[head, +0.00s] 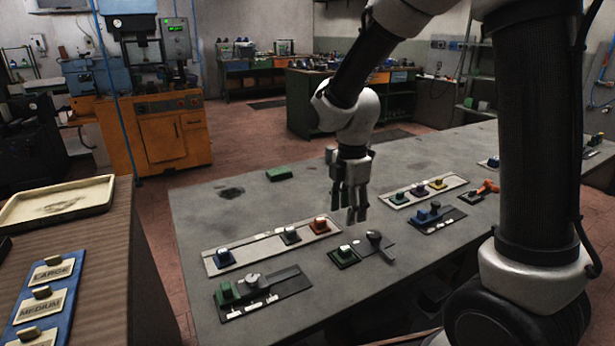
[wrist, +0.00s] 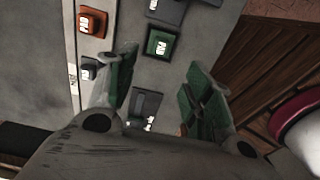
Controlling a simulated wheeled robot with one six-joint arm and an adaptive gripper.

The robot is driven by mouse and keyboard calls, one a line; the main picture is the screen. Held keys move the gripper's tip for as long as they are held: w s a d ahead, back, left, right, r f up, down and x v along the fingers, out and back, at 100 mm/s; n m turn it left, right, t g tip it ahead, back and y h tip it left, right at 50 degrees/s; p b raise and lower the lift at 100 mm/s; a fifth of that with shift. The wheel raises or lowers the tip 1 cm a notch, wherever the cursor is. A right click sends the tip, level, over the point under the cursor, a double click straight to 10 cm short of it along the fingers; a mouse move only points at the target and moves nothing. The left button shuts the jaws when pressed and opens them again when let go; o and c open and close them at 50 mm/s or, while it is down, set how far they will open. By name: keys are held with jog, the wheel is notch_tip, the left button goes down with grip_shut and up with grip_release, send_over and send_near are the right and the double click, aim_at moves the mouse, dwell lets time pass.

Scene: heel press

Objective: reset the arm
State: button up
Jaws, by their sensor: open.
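My arm reaches over the grey workbench (head: 290,190) in the head view. My gripper (head: 357,212) hangs fingers down above the bench, behind the green block and lever fixture. In the wrist view my gripper (wrist: 163,92) has its two green-padded fingers spread apart. Nothing shows between the pads except bench fixtures farther below. In the wrist view a green block (wrist: 160,43) with lettering lies beyond the fingertips.
A pale strip (head: 240,248) carries blue, grey and orange blocks. Green-block fixtures (head: 228,293) and (head: 343,255) stand nearer. Another strip (head: 404,198) and a blue fixture (head: 432,216) lie right. A side table holds a tray (head: 100,186) and labelled blue board (head: 40,313).

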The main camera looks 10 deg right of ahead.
jog(key=s+d+r+m+t, duration=0.2)
jog(key=s+d+r+m, duration=0.5)
jog(key=s+m, duration=0.2)
jog(key=s+d+r+m+t, duration=0.2)
jog(key=s+d+r+m, duration=0.6)
jog(key=s+m, duration=0.2)
jog(key=shift+r+m, duration=0.3)
jog(key=shift+m, duration=0.9)
